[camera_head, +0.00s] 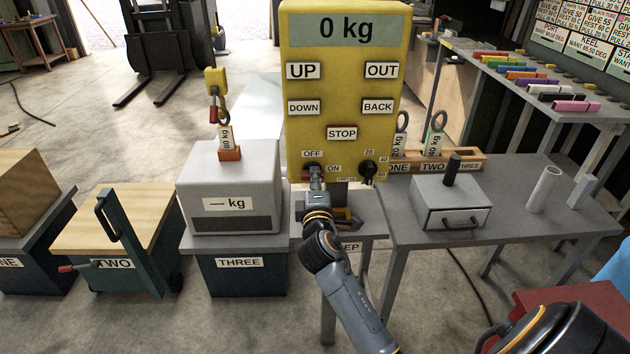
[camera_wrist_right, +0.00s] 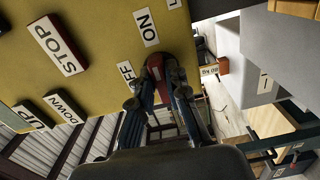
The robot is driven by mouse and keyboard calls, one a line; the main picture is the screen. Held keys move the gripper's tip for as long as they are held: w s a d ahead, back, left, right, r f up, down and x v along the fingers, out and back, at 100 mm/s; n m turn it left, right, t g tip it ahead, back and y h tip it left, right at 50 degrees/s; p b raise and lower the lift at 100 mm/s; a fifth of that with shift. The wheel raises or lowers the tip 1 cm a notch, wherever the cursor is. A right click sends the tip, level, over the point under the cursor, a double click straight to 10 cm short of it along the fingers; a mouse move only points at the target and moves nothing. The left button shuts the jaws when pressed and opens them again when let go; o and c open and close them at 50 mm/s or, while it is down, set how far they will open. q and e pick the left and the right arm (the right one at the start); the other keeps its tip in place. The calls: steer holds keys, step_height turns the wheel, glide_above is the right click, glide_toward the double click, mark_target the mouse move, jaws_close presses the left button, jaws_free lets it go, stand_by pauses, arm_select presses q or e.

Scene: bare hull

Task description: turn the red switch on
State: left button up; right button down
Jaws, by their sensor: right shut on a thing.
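The yellow control panel (camera_head: 343,95) stands upright in the middle of the head view and its display reads 0 kg. The red switch (camera_head: 307,171) is at its lower left, between the OFF and ON labels. My right gripper (camera_head: 316,178) is at the panel's lower edge, shut on the red switch. In the right wrist view the red switch (camera_wrist_right: 155,67) shows between the fingers (camera_wrist_right: 157,90), which hide part of it. I cannot tell clearly which label it points to. My left gripper is not in view.
A black dial (camera_head: 367,168) sits right of the switch. A grey scale box (camera_head: 232,190) stands left of the panel, with a hook and tag above it. A grey table (camera_head: 510,205) with a drawer box (camera_head: 455,208) is to the right.

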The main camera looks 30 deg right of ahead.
steer(key=shift+f, duration=0.1)
steer(key=c, duration=1.3)
jaws_free()
steer(key=v, duration=1.2)
steer(key=shift+s, duration=0.1)
